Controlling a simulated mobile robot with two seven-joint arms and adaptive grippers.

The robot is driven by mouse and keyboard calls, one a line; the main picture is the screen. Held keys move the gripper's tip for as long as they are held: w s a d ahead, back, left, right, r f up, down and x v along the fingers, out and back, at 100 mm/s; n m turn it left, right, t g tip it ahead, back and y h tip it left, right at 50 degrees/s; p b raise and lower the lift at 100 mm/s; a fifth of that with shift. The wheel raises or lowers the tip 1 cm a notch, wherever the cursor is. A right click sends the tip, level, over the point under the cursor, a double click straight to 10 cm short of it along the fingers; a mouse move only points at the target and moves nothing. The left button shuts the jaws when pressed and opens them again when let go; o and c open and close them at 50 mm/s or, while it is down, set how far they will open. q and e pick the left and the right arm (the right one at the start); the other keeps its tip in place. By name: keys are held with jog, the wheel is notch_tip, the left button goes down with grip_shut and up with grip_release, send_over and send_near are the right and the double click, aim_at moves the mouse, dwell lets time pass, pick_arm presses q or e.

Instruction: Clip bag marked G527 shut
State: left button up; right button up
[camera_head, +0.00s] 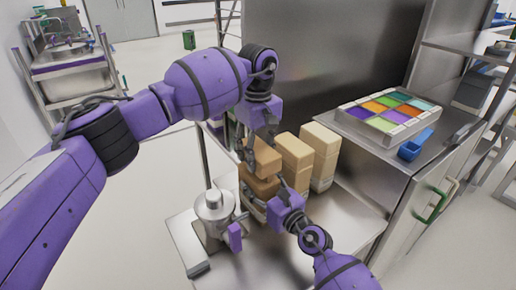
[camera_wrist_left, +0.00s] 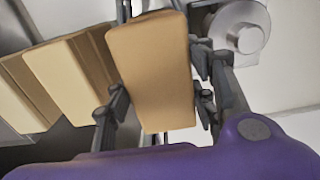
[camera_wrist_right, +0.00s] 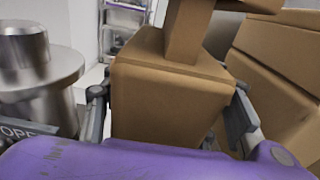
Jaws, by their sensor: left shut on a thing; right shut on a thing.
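The nearest brown bag (camera_head: 259,187) stands on the metal cart at the front of a row, its upper part (camera_head: 266,160) narrower and folded over. No marking is legible, so I cannot tell whether it is G527. My left gripper (camera_head: 252,148) reaches down from above and is shut on the bag's upper part, which also fills the left wrist view (camera_wrist_left: 152,75). My right gripper (camera_head: 272,198) comes from the front and is shut around the lower body, seen between its fingers in the right wrist view (camera_wrist_right: 165,105). No clip can be made out for certain.
Two paler bags (camera_head: 294,155) (camera_head: 321,150) stand close behind to the right. A metal canister (camera_head: 213,210) and a small purple piece (camera_head: 235,238) are at the left. A tray of coloured compartments (camera_head: 385,112) and blue scoop (camera_head: 414,145) lie on the counter. The cart's front right (camera_head: 350,215) is clear.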

pick_arm(q)
jog(key=shift+f, duration=0.2)
dwell(0.4)
jog(key=shift+f, duration=0.75)
jog(key=shift+f, duration=0.65)
jog(key=o, duration=1.2)
jog(key=shift+o, duration=0.2)
notch_tip(320, 180, up, 12)
